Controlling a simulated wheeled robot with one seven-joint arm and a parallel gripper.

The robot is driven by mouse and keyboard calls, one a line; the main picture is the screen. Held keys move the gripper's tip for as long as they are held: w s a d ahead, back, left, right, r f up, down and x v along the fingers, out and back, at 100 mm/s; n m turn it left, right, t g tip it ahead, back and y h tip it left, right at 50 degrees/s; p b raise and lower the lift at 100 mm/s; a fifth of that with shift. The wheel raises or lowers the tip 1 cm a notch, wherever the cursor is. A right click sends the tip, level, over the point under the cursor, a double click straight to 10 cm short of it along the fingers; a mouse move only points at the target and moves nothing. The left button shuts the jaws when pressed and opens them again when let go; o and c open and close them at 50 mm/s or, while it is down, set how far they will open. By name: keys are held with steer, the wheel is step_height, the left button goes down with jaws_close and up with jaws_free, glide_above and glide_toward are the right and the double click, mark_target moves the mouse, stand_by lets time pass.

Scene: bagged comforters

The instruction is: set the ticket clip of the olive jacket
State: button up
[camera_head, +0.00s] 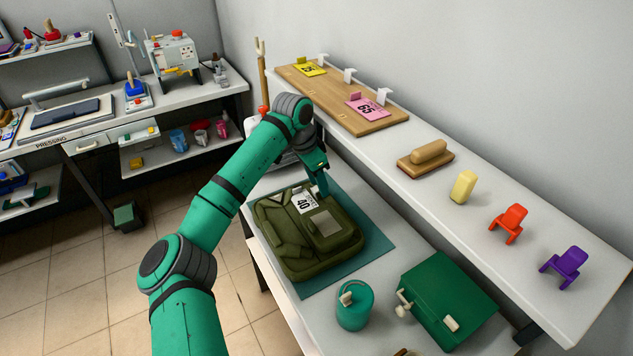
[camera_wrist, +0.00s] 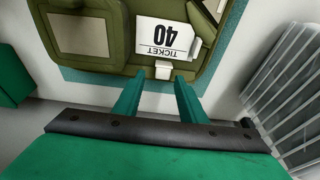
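The folded olive jacket (camera_head: 290,240) lies flat on a teal mat (camera_head: 372,250) on the bench. A white ticket marked 40 (camera_head: 304,201) lies on it and also shows in the wrist view (camera_wrist: 165,38). In the wrist view a small pale clip (camera_wrist: 163,70) sits at the ticket's lower edge, near the jacket's edge. My gripper (camera_head: 322,190) is over the jacket's far edge, beside the ticket. In the wrist view its two teal fingers (camera_wrist: 160,80) are apart and empty, with the clip between and just beyond the tips. Whether they touch it, I cannot tell.
A teal canister (camera_head: 354,308) and a green box (camera_head: 448,298) stand right of the mat. The shelf behind holds a wooden board (camera_head: 390,118) with yellow and pink tickets, a brush (camera_head: 426,158), a yellow block (camera_head: 463,187), and red (camera_head: 509,224) and purple (camera_head: 566,267) clips.

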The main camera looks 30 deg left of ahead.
steer(key=v, duration=1)
steer(key=shift+r, duration=0.4)
steer(key=shift+s, duration=0.1)
